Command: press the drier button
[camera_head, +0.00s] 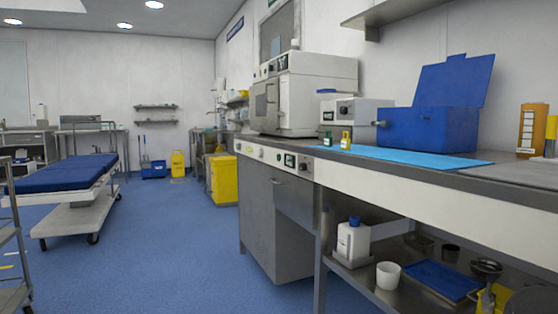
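A grey under-counter cabinet (265,210) stands at the left end of the bench. Its cream front panel (268,155) carries a small dark display (289,160), a dark round control (303,164) and small pale controls at the left. A large white machine (300,92) with a front door and a small top display stands on the bench above it. A smaller white unit (350,110) with a display and knob is to its right. No readable label shows which one is the drier, and its button is too small to identify. My gripper is not in view.
The bench holds a blue box with raised lid (428,125), a light blue mat (400,155), small green and yellow bottles, and an orange container (531,130). A lower shelf holds a white jug (353,240). A blue-padded trolley (62,175) stands left. The blue floor (165,240) between is clear.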

